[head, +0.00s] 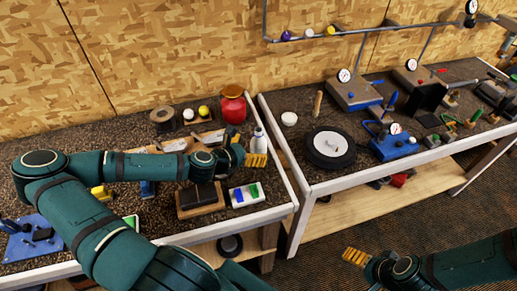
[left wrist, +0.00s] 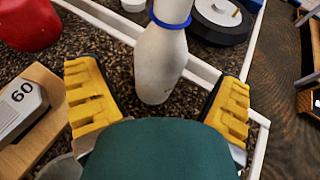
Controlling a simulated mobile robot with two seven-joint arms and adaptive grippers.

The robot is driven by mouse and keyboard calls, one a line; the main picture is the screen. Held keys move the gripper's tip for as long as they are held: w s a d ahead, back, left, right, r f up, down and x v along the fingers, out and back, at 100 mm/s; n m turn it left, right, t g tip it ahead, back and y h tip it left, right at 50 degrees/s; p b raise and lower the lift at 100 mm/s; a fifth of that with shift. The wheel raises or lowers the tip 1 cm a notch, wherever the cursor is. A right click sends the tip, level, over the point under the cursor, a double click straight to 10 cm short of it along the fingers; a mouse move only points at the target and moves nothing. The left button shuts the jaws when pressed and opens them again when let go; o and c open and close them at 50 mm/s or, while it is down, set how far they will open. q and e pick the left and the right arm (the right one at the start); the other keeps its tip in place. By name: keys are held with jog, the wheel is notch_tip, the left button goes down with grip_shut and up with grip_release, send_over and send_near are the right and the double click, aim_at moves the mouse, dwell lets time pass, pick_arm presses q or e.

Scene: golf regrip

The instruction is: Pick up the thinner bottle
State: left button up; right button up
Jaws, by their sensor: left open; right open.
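The thinner bottle is a white bottle (head: 259,142) with a blue ring at its neck. It stands upright near the right edge of the left bench. In the left wrist view the white bottle (left wrist: 160,65) is between the two yellow fingers, with gaps on both sides. My left gripper (head: 247,156) is open around it; its yellow fingers hide the lower bottle in the head view. A wider red jar (head: 232,106) stands behind the bottle and also shows in the left wrist view (left wrist: 28,24). My right gripper (head: 355,257) is open and empty over the floor.
A wooden block with a dark top (head: 200,197) and a white box with blue and green marks (head: 246,194) lie in front. A white cup (head: 289,118) and a black disc (head: 331,147) are on the right bench, past a narrow gap.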

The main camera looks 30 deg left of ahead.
aim_at(262, 145)
pick_arm(q)
jog(key=x, duration=0.5)
jog(key=shift+w+f, duration=0.1)
jog(key=c, duration=1.5)
